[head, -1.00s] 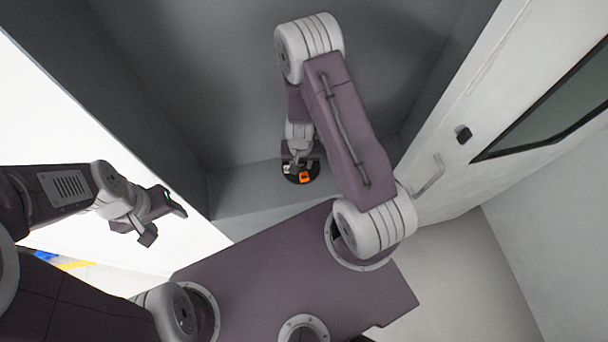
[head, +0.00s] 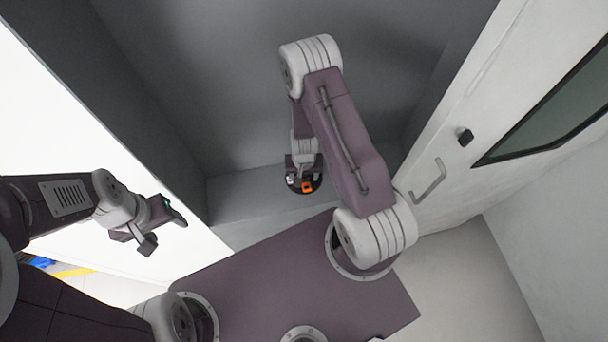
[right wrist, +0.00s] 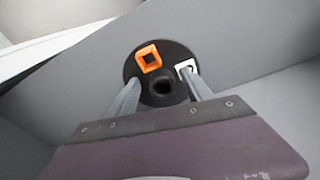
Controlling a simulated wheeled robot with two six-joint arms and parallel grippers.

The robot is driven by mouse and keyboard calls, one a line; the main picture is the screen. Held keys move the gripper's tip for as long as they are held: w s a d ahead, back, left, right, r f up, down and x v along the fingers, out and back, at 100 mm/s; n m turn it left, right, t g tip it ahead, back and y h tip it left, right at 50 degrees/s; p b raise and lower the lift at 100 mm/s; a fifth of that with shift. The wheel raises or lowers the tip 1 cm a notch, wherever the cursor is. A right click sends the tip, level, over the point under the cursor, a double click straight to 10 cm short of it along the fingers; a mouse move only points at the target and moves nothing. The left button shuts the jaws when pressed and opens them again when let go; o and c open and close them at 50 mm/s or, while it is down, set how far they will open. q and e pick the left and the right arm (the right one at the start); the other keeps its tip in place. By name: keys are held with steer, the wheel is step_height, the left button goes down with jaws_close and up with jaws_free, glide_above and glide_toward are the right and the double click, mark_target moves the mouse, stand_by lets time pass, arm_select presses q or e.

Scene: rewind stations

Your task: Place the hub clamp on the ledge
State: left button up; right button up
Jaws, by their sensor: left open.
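The hub clamp (head: 318,183) is a dark round disc with an orange square, a white square and a raised centre boss. It also shows in the right wrist view (right wrist: 178,55). My right gripper (head: 303,172) is over it in the head view. In the right wrist view its two fingers (right wrist: 160,76) flank the centre boss, shut on the clamp. The grey ledge (head: 245,205) lies behind and below the clamp; I cannot tell whether they touch. My left gripper (head: 166,231) is open and empty at the left.
A grey recess wall (head: 200,60) rises behind the ledge. A white door (head: 440,140) with a handle (head: 430,184) and a dark window (head: 550,120) stands at the right. Bare floor (head: 465,270) shows in front of the door.

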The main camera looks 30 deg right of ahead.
step_height(320, 180, up, 6)
steer(key=shift+a+r+p, duration=0.1)
steer(key=shift+p, duration=1.15)
steer(key=r+p, duration=0.1)
steer(key=r, duration=0.1)
steer(key=r+p, duration=0.1)
steer(key=r, duration=0.1)
steer(key=s+r+p, duration=0.1)
steer(key=shift+a+r+p, duration=0.2)
steer(key=shift+r+p, duration=0.15)
steer(key=shift+r, duration=0.05)
